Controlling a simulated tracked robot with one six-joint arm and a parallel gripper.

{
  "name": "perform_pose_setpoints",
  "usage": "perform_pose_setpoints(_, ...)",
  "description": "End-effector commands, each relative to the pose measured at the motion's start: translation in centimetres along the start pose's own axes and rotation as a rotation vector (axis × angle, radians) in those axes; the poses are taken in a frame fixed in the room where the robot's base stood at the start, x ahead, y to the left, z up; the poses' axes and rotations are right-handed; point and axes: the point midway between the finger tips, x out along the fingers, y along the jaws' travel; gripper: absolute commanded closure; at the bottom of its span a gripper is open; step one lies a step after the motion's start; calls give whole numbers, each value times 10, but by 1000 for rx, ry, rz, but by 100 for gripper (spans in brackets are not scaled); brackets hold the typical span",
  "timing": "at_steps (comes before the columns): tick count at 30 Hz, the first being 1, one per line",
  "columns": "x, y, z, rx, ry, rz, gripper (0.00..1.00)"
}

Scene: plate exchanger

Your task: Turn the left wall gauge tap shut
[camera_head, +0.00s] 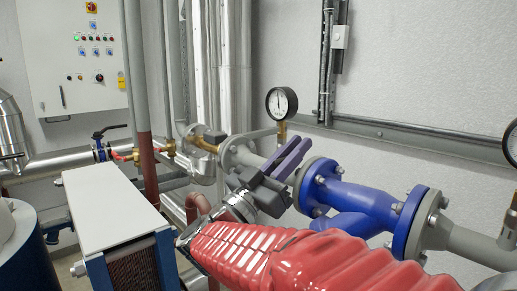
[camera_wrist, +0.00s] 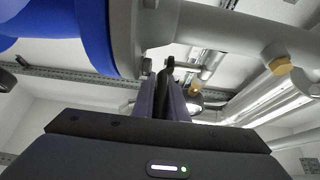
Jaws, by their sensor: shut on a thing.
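The left wall gauge (camera_head: 281,103) is a round white dial with a black rim, upright on a thin pipe. A brass fitting (camera_head: 282,132) shows just below it; the tap's handle is hidden behind my fingers in the head view. My gripper (camera_head: 298,147) is at the pipework just below and right of the gauge, its purple fingers pointing up and to the right. In the wrist view my gripper (camera_wrist: 167,78) has its fingers close together around a dark, narrow piece (camera_wrist: 168,66), apparently the tap's handle. Its turn angle cannot be told.
A blue valve body (camera_head: 355,203) with flanges lies close right of my gripper. A second gauge (camera_head: 511,143) is cut off at the right edge. A grey-topped unit (camera_head: 105,205) and a control cabinet (camera_head: 80,55) stand at left. Grey pipes surround my fingers.

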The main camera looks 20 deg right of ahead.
Motion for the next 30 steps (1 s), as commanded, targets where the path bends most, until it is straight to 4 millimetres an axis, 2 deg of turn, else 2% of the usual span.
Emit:
perform_pose_setpoints(8, 0, -1, 0, -2, 5, -4, 100)
perform_pose_setpoints(9, 0, -1, 0, -2, 5, -4, 87)
perform_pose_setpoints(17, 1, 0, 1, -3, 4, 0, 69)
perform_pose_setpoints(26, 1, 1, 1, -3, 3, 2, 69)
perform_pose_setpoints(30, -6, 0, 1, -3, 2, 1, 69)
